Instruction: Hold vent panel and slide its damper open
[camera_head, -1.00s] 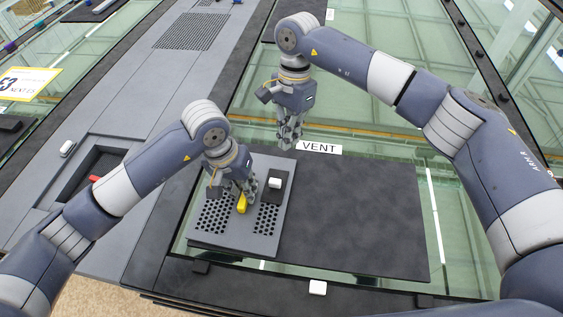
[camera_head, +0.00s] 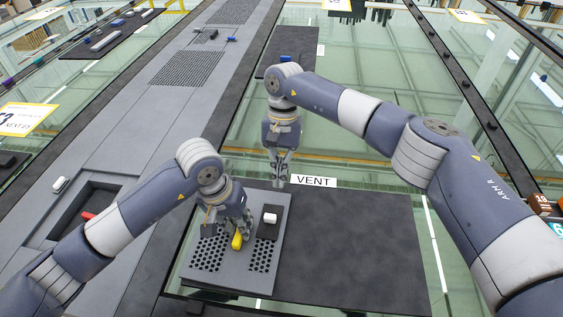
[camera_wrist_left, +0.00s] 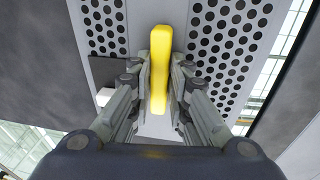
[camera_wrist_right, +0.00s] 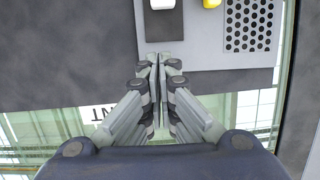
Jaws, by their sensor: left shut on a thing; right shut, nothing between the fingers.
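The vent panel (camera_head: 225,276) is a grey plate with patches of round holes, lying on a dark board in the head view. My left gripper (camera_head: 238,234) is shut on its yellow handle (camera_head: 237,242); the left wrist view shows the handle (camera_wrist_left: 160,70) between the fingers. The damper seems to be the black strip (camera_head: 267,233) with a white knob (camera_head: 270,218), right of the handle. My right gripper (camera_head: 280,183) is shut and empty, beyond the panel's far edge and apart from the knob. In the right wrist view its fingertips (camera_wrist_right: 160,62) meet below the knob (camera_wrist_right: 162,4).
The dark board (camera_head: 350,245) is bare to the right of the panel. A white VENT label (camera_head: 313,181) lies at its far edge, close to my right gripper. A recessed tray (camera_head: 85,215) with a red item is at left. Glass surfaces surround the board.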

